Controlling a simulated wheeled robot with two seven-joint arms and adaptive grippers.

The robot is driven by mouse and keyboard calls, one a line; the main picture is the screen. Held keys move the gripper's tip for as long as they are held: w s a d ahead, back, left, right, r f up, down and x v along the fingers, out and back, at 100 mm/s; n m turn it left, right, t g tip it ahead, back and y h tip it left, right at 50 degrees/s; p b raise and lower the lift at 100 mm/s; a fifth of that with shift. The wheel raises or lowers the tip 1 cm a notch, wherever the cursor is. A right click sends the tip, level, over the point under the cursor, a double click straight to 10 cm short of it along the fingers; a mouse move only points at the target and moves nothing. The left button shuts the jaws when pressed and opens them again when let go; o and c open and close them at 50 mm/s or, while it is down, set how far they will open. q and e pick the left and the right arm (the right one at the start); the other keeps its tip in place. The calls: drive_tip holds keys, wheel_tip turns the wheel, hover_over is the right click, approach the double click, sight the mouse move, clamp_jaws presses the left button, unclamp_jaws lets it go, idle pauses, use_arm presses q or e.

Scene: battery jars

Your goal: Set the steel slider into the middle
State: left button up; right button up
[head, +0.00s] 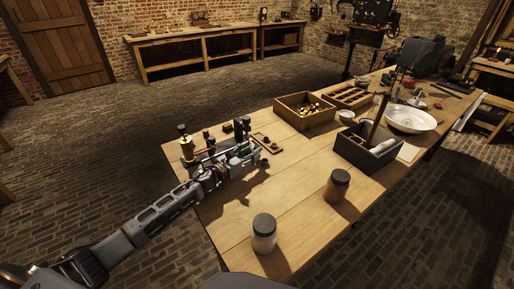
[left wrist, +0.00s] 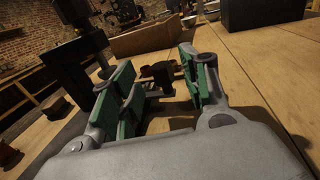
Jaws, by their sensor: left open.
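My left gripper (head: 248,154) reaches in from the left over the near-left part of the workbench. In the left wrist view its green-padded fingers (left wrist: 155,92) stand apart, with a small dark piece (left wrist: 158,72) showing beyond and between them. I cannot tell whether that piece is the steel slider. A brass and black apparatus (head: 187,150) stands at the bench's left end. A small wooden holder (head: 266,142) lies just beyond the gripper. The gripper hides part of the instrument beside it. My right gripper is not in view.
A wooden box (head: 290,117) with brass pieces, a dark grey box (head: 350,150) and a white basin (head: 433,121) stand farther right. The bench between gripper and jars is clear.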

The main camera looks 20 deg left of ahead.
sight(255, 148)
use_arm(q)
drive_tip(key=shift+x, duration=2.1)
clamp_jaws()
